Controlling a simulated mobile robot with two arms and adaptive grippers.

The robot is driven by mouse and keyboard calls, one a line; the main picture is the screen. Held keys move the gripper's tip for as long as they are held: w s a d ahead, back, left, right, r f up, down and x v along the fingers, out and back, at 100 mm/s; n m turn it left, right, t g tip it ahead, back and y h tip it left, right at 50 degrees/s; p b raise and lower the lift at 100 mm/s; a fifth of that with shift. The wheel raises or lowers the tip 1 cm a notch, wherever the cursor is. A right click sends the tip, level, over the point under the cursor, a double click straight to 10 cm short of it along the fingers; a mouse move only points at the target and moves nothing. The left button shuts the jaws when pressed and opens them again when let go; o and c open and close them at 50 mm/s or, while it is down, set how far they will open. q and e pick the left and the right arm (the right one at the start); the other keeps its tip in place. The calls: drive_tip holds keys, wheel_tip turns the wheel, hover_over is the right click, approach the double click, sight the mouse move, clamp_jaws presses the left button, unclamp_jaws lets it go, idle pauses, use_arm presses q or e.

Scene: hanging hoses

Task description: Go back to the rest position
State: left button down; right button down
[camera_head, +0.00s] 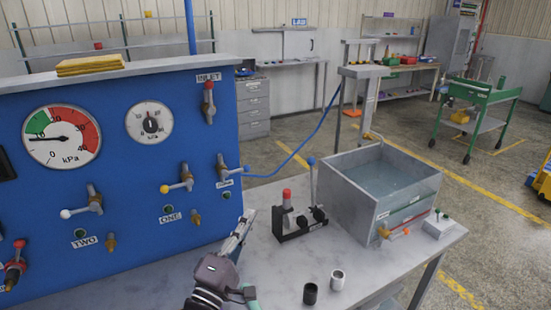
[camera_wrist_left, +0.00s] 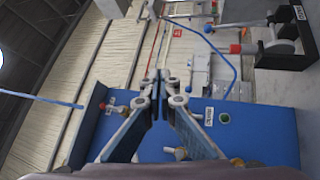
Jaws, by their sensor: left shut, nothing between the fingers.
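My left gripper (camera_head: 240,228) shows at the bottom middle of the head view, above the grey table (camera_head: 268,207) and close to the right edge of the blue panel (camera_head: 130,190). It points away from me, toward the back. In the left wrist view its fingers (camera_wrist_left: 160,85) meet at the tips, shut and empty. Behind them is the blue panel (camera_wrist_left: 262,135) with a valve and a green light. My right gripper is in neither view.
A black fixture with a red knob (camera_head: 298,218) and a water tank (camera_head: 385,185) stand right of my gripper. A black cup (camera_head: 310,293) and a white cup (camera_head: 338,280) stand near the front. A blue hose (camera_head: 295,152) hangs from the panel's right side.

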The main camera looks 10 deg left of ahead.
use_arm(q)
drive_tip(key=s+f+m+g+y, duration=0.1)
drive_tip(key=s+f+m+g, duration=0.45)
drive_tip(key=f, duration=0.35)
drive_tip(key=s+f+m+g+y, duration=0.1)
drive_tip(key=s+f+m+g, duration=0.4)
drive_tip(key=f, duration=0.4)
drive_tip(key=s+a+f+m+g+y, duration=0.1)
drive_tip(key=s+a+f+m+g, duration=0.15)
drive_tip(key=s, duration=0.55)
drive_tip(key=s+a+f+m+g+y, duration=0.1)
drive_tip(key=s+a+f+m+g, duration=0.15)
drive_tip(key=s, duration=0.45)
drive_tip(key=s+a+f+m+g+y, duration=0.1)
drive_tip(key=s+a+f+g+y, duration=0.15)
drive_tip(key=s, duration=0.55)
wheel_tip(320, 180, down, 28)
drive_tip(key=s+b, duration=0.1)
drive_tip(key=b, duration=0.1)
drive_tip(key=s+a+f+g+b, duration=0.1)
drive_tip(key=s+a+f+b, duration=0.1)
drive_tip(key=s+f, duration=1.6)
drive_tip(key=shift+a+f+m+g+h, duration=0.3)
drive_tip(key=shift+a+f+m+h, duration=0.05)
drive_tip(key=shift+a+f, duration=0.2)
